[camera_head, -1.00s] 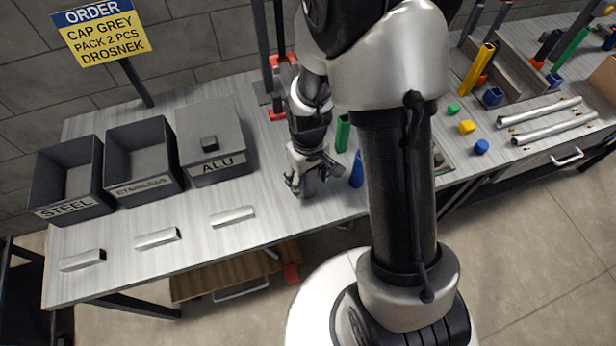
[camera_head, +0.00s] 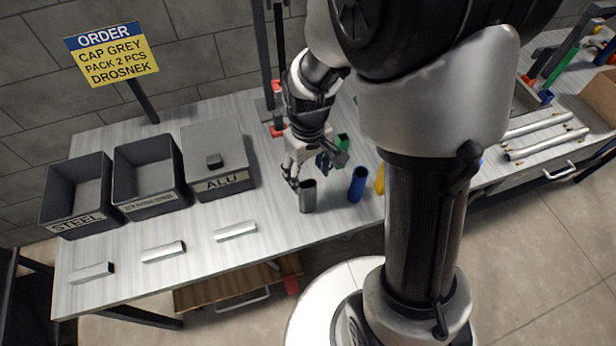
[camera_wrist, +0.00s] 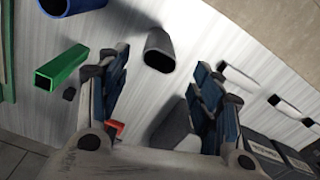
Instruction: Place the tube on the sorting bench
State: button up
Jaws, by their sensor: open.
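A grey tube (camera_head: 308,197) stands upright on the sorting bench (camera_head: 280,262), near its front edge. My gripper (camera_head: 315,166) is open and empty, just above and behind the tube in the head view. In the wrist view the grey tube (camera_wrist: 158,52) shows its open end, beyond the gap between my spread fingers (camera_wrist: 158,98) and apart from them. A blue tube (camera_head: 357,184) stands to its right. A green tube (camera_head: 342,144) is behind, partly hidden by my gripper. Both also show in the wrist view, blue (camera_wrist: 66,4) and green (camera_wrist: 62,68).
Dark bins marked STEEL (camera_head: 77,222) and another (camera_head: 148,201) stand at the left, beside a grey ALU box (camera_head: 222,187). Several short metal bars, one here (camera_head: 236,231), lie along the front. A yellow tube (camera_head: 380,179) is partly behind my arm.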

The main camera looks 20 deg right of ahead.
jog(key=s+r+m+t, duration=0.1)
jog(key=s+r+t, duration=0.1)
jog(key=s+r, duration=0.5)
jog(key=s+r+m+t, duration=0.2)
jog(key=s+r, duration=0.6)
jog(key=r, duration=0.5)
jog(key=shift+d+r+t, duration=0.15)
jog(key=shift+r+t, duration=0.05)
jog(key=shift+t, duration=0.1)
jog(key=shift+s+d, duration=0.1)
